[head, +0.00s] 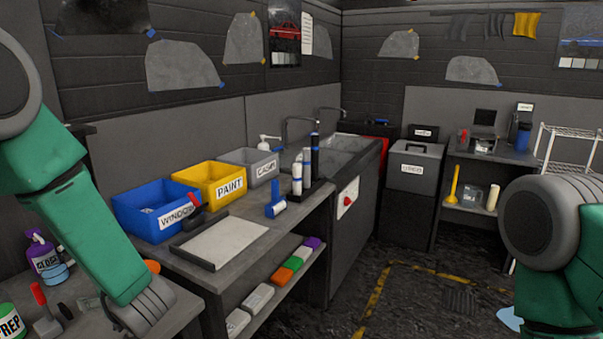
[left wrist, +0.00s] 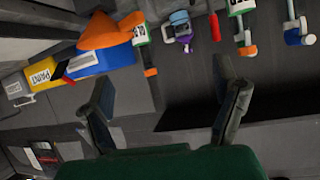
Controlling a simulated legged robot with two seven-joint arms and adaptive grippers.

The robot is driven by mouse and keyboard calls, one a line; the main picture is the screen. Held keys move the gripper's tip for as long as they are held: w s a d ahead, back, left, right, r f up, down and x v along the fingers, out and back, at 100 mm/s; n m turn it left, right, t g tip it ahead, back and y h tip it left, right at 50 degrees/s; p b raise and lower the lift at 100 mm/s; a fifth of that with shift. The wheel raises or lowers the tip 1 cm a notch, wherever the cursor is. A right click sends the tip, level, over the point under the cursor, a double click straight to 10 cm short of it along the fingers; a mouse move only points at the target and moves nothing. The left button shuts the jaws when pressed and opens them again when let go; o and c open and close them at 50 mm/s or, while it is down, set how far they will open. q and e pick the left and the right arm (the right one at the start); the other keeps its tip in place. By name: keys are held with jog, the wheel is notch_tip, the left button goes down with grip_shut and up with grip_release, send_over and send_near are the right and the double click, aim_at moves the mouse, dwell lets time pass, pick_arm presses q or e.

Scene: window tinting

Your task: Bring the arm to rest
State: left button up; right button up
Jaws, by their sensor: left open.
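My left arm (head: 70,190) comes in from the left in the head view, green with grey joints. It reaches down over the near-left worktop, and its gripper does not show there. In the left wrist view my left gripper (left wrist: 163,85) has its two dark fingers spread wide. Nothing sits between them. Bottles and tools lie beyond the fingertips, apart from them. My right arm (head: 560,250) shows only at the right edge of the head view; its gripper is out of view.
Blue (head: 135,218), yellow (head: 192,181) and grey (head: 238,165) bins line the counter behind a tray (head: 222,243). The floor (head: 430,290) between my arms looks mostly clear.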

pick_arm(q)
jog(key=s+d+f+m+g+h, duration=0.1)
jog(key=s+d+f+m+h, duration=0.2)
jog(key=s+f, duration=0.4)
jog(key=s+d+f+m+h, duration=0.35)
jog(key=s+f, duration=0.25)
jog(key=f, duration=0.3)
jog(key=s+d+f+m+g+h, duration=0.2)
jog(key=s+f+g, duration=0.1)
jog(key=s, duration=0.7)
jog(key=s+d+f+m+g+h, duration=0.2)
jog(key=s+d+f+g, duration=0.1)
jog(key=s, duration=0.6)
notch_tip(320, 180, down, 12)
jog(key=b, duration=1.1)
jog(key=shift+s+b, duration=0.4)
jog(key=shift+s, duration=0.05)
pick_arm(e)
notch_tip(320, 180, down, 12)
jog(key=shift+a+r, duration=0.2)
